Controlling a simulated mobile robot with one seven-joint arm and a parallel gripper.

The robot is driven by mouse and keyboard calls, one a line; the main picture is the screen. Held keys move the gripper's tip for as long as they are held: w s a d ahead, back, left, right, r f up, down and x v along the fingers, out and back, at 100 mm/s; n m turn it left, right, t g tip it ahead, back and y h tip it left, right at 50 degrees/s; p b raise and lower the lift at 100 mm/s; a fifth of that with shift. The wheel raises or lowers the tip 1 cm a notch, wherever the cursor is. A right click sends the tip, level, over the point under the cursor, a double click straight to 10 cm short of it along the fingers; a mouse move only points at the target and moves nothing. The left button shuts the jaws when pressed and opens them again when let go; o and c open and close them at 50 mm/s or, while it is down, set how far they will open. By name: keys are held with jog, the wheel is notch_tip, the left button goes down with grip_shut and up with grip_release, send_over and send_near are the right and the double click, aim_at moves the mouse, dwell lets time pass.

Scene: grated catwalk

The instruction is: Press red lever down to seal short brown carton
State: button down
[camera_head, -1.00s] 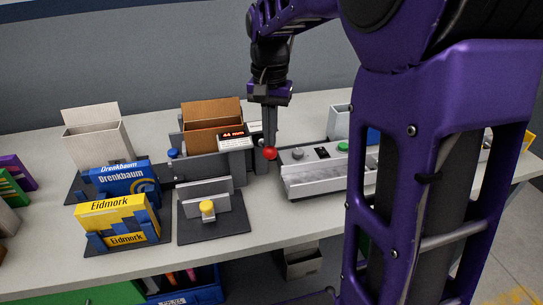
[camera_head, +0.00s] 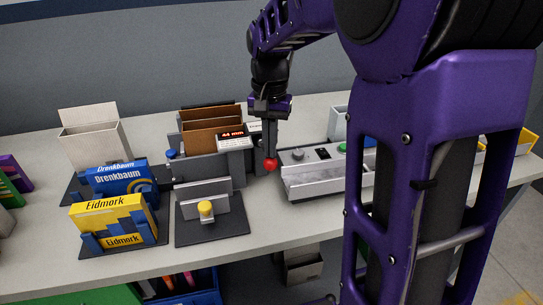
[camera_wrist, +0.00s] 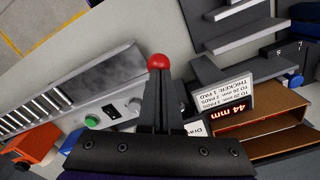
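The short brown carton (camera_head: 213,133) stands open-topped in the sealing station, left of my gripper. Its brown top panel leans over at the back. It also shows at the right of the wrist view (camera_wrist: 280,140). The red lever's round knob (camera_head: 270,164) sits right of the carton, beside the grey posts. In the wrist view the red knob (camera_wrist: 159,62) is at my fingertips. My gripper (camera_head: 269,153) points down with its fingers together, its tips at the top of the knob, seemingly touching it. The lever's arm is mostly hidden.
A display (camera_head: 234,137) reading 44 mm stands in front of the carton. A grey machine with a green button (camera_head: 343,147) is close on the right. A yellow-knobbed fixture (camera_head: 206,208), blue and yellow boxes, and a white open carton (camera_head: 93,140) stand left.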

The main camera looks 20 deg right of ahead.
jog(key=shift+f+b, duration=0.85)
jog(key=shift+f, duration=0.7)
dwell(0.5)
notch_tip(320, 180, up, 13)
jog(key=p, duration=0.9)
jog(key=shift+p, duration=0.4)
jog(key=shift+r, duration=0.1)
